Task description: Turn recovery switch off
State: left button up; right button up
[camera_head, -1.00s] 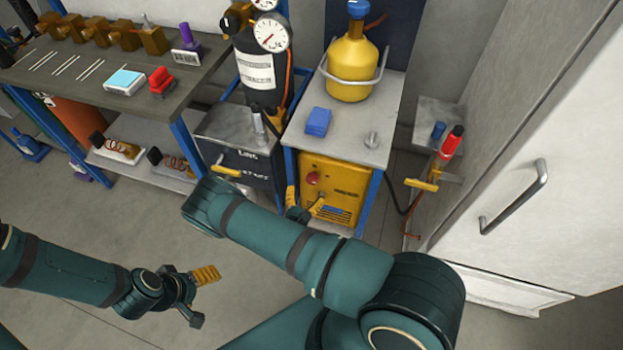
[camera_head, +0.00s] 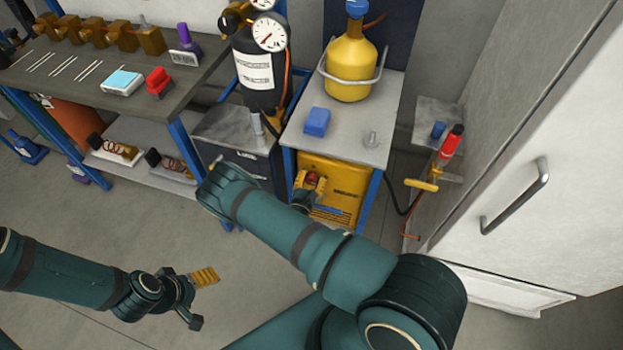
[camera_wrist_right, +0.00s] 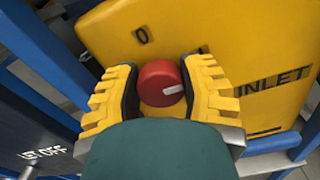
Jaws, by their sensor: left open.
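The recovery switch is a round red knob (camera_wrist_right: 158,84) with a white mark on its right side, on a yellow panel (camera_wrist_right: 110,30). A "0" is printed on the panel above left of the knob. A dark mark above right is partly hidden by a finger. My right gripper (camera_wrist_right: 160,92) has one yellow finger on each side of the knob; whether they press on it I cannot tell. In the head view the right gripper (camera_head: 311,186) is at the yellow unit (camera_head: 345,185) under the small table. My left gripper (camera_head: 200,297) is open and empty above the floor.
A yellow cylinder (camera_head: 350,70) and a blue block (camera_head: 317,121) stand on the table above the unit. A dark box (camera_head: 235,160) is to its left. A white cabinet (camera_head: 560,130) stands at right. Floor at lower left is clear.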

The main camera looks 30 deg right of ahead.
jog(key=shift+n, duration=0.3)
jog(key=n+b, duration=0.1)
jog(key=n, duration=0.2)
jog(key=shift+w+n, duration=0.1)
jog(key=shift+n, duration=0.2)
jog(key=n, duration=0.4)
jog(key=shift+a+n+b, duration=0.1)
jog(key=shift+n+b, duration=0.2)
jog(key=shift+b, duration=0.05)
jog(key=n, duration=0.4)
jog(key=shift+f+n+b, duration=0.1)
jog(key=shift+n+b, duration=0.2)
jog(key=shift+b, duration=0.05)
jog(key=shift+n+b, duration=0.3)
jog(key=shift+n, duration=2)
jog(key=o, duration=1.2)
